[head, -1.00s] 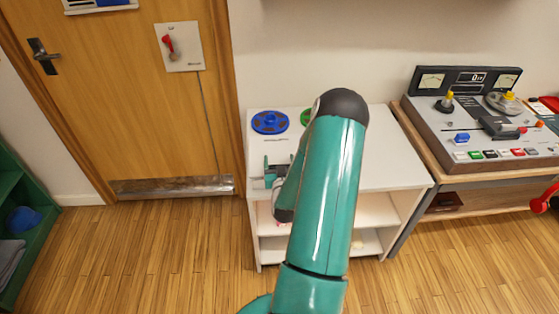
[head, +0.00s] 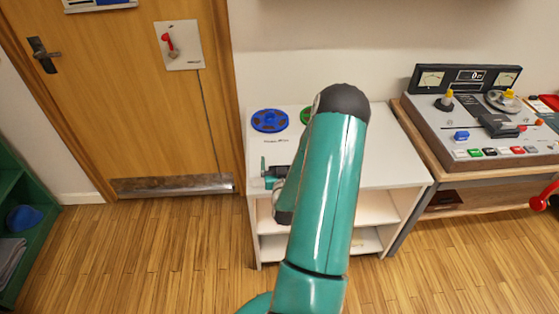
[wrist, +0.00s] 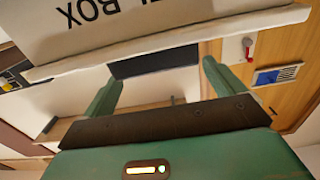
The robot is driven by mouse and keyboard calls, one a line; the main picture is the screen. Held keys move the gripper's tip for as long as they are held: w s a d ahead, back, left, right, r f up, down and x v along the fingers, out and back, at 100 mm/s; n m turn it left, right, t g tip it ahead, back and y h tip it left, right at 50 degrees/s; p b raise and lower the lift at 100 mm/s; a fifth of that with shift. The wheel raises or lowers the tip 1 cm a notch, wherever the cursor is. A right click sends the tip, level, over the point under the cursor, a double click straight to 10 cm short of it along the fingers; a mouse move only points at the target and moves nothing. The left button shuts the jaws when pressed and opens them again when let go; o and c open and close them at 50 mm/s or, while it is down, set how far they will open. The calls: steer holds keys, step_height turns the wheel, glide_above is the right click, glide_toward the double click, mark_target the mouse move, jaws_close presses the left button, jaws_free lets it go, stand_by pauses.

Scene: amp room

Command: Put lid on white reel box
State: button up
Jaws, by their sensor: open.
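In the wrist view a white reel surface (wrist: 170,22), lettered "BOX" upside down, fills the top of the picture. A pale lip runs along its lower edge; I cannot tell whether this is the lid or the box. In the head view small dark lettering (head: 277,141) shows on white behind my gripper. My gripper (wrist: 160,85) is open, with its green fingers apart just short of the lip. I see nothing clamped between them. In the head view it shows partly (head: 272,173), near the left front of the white shelf unit, largely hidden by my arm.
A blue reel (head: 270,121) and a partly hidden green reel (head: 307,116) lie at the back of the white shelf unit (head: 395,172). A tape console (head: 480,125) stands at the right. A wooden door (head: 130,100) is at the left. The wooden floor in front is clear.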

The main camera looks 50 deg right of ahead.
steer(key=v, duration=1)
steer(key=w+a+r+n+y, duration=0.45)
steer(key=w+r+y, duration=0.2)
steer(key=w, duration=0.45)
steer(key=w+a+r+n+g+y, duration=0.1)
steer(key=w+a+r+n+y, duration=0.25)
steer(key=a+r, duration=0.75)
steer(key=s+a+r+g+y, duration=0.1)
steer(key=s+a+r, duration=0.2)
steer(key=s+a, duration=0.2)
steer(key=s+a+r+n+g+y, duration=0.1)
steer(key=s+a+r, duration=0.3)
steer(key=a, duration=0.5)
steer(key=s+a+r+g+y, duration=0.1)
steer(key=s+a+r+g, duration=0.2)
steer(key=s+a, duration=0.4)
steer(key=shift+s+r+n+y, duration=0.3)
steer(key=shift+s+r+n, duration=0.1)
steer(key=shift+s, duration=0.2)
